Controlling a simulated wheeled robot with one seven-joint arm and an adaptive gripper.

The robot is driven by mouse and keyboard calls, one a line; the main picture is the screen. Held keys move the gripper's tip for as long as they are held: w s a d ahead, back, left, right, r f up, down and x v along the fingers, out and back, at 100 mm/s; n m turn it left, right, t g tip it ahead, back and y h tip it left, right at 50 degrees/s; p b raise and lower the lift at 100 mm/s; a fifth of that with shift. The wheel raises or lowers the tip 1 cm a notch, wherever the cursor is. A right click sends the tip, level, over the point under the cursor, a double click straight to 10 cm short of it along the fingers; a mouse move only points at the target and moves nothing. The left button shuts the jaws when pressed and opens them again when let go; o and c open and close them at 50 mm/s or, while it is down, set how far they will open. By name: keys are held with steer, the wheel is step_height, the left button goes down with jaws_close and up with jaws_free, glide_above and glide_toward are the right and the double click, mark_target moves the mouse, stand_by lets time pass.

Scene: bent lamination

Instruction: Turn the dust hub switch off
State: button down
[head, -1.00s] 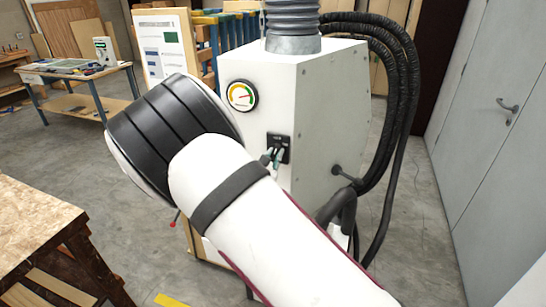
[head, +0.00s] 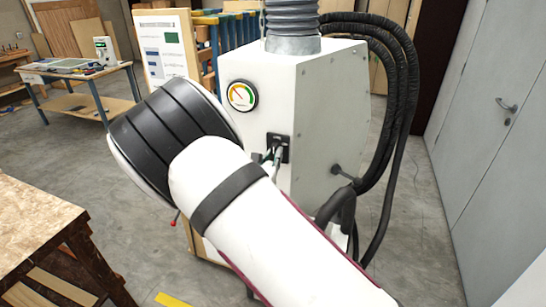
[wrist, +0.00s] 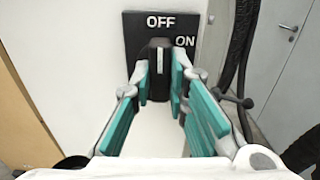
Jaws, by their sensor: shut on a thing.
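The dust hub (head: 320,110) is a white cabinet with a grey duct on top. Its black switch plate (head: 284,141) is on the front face, partly hidden by my gripper (head: 273,157). In the wrist view the switch plate (wrist: 130,30) carries white OFF at the top and ON at the right. The black switch knob (wrist: 158,56) stands upright, pointing at OFF. My gripper (wrist: 160,82) is shut on the knob, with a teal-padded finger on either side. A round gauge (head: 242,95) sits above the switch; its needle leans up and left.
Black hoses (head: 405,110) hang along the hub's right side. A grey door (head: 490,130) is at the right. A wooden-topped bench (head: 35,225) stands at the near left, and another table (head: 80,72) is at the back left. Floor between them is open.

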steer(key=c, duration=1.6)
jaws_free()
steer(key=shift+o, duration=0.2)
steer(key=v, duration=1.2)
